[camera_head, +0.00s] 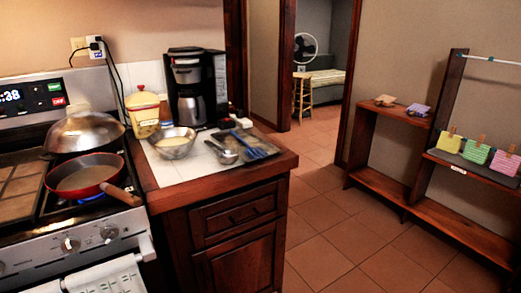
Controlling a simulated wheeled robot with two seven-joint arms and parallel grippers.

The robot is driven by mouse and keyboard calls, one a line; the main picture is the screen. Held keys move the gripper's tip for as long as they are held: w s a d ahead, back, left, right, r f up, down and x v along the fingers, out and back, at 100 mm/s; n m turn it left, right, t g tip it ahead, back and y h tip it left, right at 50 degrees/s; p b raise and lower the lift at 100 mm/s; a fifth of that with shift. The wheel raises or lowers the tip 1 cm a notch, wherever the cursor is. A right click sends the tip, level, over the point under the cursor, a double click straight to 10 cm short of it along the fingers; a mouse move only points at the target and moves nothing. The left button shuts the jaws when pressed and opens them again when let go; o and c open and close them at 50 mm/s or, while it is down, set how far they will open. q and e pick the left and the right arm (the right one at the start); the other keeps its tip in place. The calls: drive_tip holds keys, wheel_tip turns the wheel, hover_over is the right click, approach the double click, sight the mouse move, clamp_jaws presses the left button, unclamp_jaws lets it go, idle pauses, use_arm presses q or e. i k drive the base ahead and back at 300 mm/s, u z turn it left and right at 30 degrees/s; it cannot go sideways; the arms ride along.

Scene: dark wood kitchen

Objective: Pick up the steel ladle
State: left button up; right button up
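What looks like the steel ladle (227,156) lies on the white tiled counter (190,170), in front of and to the right of a metal bowl (173,142). Its round bowl end faces the front right, and a thin handle seems to run back to the left. A blue slotted utensil (256,147) lies just to its right on a grey tray. Neither of my grippers is in view.
A red pan (85,176) and a domed steel lid (85,132) are on the stove, with a blue flame under the pan. A coffee maker (197,88) and a yellow tub (144,112) stand behind the bowl. The tiled floor (345,245) to the right is clear.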

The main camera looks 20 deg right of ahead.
sight(218, 151)
drive_tip(key=z, duration=1.95)
drive_tip(key=i, duration=2.7)
drive_tip(key=u, duration=2.85)
